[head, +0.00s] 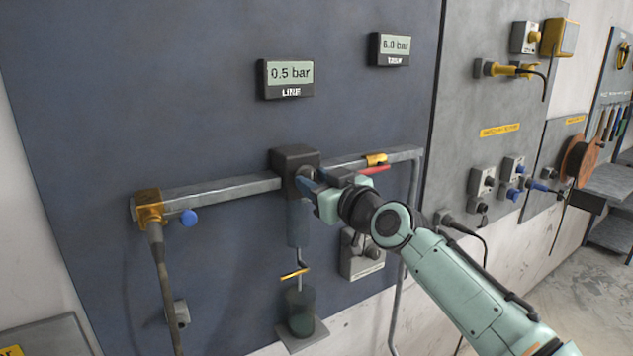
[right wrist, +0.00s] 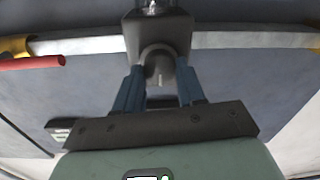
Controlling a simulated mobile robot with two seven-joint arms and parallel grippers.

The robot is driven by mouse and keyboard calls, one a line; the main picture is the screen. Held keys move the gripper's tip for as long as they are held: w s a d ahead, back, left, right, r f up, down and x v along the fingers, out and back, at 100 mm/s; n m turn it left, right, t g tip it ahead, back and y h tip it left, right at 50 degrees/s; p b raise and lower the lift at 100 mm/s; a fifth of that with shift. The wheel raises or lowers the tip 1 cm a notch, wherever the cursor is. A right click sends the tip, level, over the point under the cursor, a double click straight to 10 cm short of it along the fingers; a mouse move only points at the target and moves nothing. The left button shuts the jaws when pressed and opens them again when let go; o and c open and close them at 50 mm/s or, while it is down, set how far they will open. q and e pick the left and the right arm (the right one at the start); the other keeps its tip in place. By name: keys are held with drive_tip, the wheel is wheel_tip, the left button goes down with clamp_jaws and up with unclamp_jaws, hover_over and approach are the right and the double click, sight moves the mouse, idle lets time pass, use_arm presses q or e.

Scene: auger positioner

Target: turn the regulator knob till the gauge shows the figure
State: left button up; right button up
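The gauge marked LINE (head: 289,78) reads 0.5 bar. A second display (head: 389,49) at upper right seems to read 6.0 bar; its label is hard to read. The dark regulator block (head: 294,158) sits on the grey pipe. Its round knob (right wrist: 158,62) shows in the right wrist view and is hidden by my gripper in the head view. The right gripper (head: 306,180) also shows in the head view. My left gripper is out of view.
The grey pipe (head: 225,190) runs across the panel, with a brass fitting (head: 149,207) at its left end. A red-handled valve (head: 374,169) lies close right of my gripper. A grey box (head: 362,254) is behind my arm.

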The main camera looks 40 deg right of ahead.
drive_tip(key=shift+c, duration=0.7)
drive_tip(key=shift+m, duration=0.3)
drive_tip(key=m, duration=0.2)
drive_tip(key=shift+m, duration=0.4)
drive_tip(key=m, duration=0.3)
drive_tip(key=shift+m, duration=0.3)
drive_tip(key=m, duration=0.3)
drive_tip(key=shift+d+f+m, duration=0.1)
drive_tip(key=shift+m, duration=0.3)
drive_tip(key=m, duration=0.4)
drive_tip(key=shift+h+p, duration=0.3)
drive_tip(key=shift+h, duration=0.1)
drive_tip(key=shift+m, duration=0.3)
